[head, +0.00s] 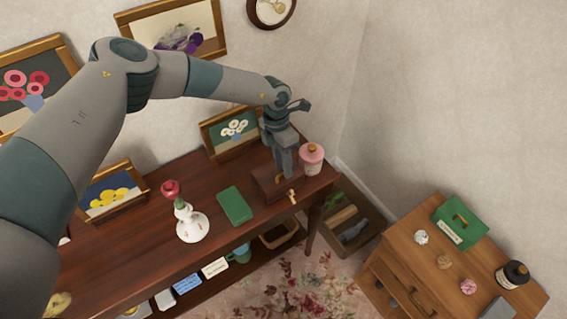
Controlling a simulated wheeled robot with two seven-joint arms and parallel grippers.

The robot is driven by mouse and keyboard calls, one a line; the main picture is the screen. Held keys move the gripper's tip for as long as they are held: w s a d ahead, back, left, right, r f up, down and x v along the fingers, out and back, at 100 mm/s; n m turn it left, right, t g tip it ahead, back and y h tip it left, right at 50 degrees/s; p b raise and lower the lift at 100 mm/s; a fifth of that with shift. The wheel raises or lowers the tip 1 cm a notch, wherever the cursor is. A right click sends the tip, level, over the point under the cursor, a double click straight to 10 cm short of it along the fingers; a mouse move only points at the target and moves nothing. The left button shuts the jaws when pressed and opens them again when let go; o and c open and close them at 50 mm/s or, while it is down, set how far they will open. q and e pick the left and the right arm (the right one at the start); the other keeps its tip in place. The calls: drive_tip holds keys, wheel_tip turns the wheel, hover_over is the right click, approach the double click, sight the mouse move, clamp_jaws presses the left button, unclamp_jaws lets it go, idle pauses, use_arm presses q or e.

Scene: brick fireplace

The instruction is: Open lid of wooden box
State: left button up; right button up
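The small dark reddish-brown wooden box (266,185) sits near the right end of the dark wooden table, and its lid looks closed. A small gold-coloured piece (292,196) shows at its front right. My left gripper (287,170) points down over the back right part of the box and hides some of it. I cannot tell whether its fingers touch the box or whether they are apart. My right gripper is not in view.
A pink jar (312,159) stands close to the right of my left gripper. A framed flower picture (232,131) stands behind the box. A wooden cabinet (408,246) stands at right.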

use_arm(q)
clamp_jaws()
idle(1.4)
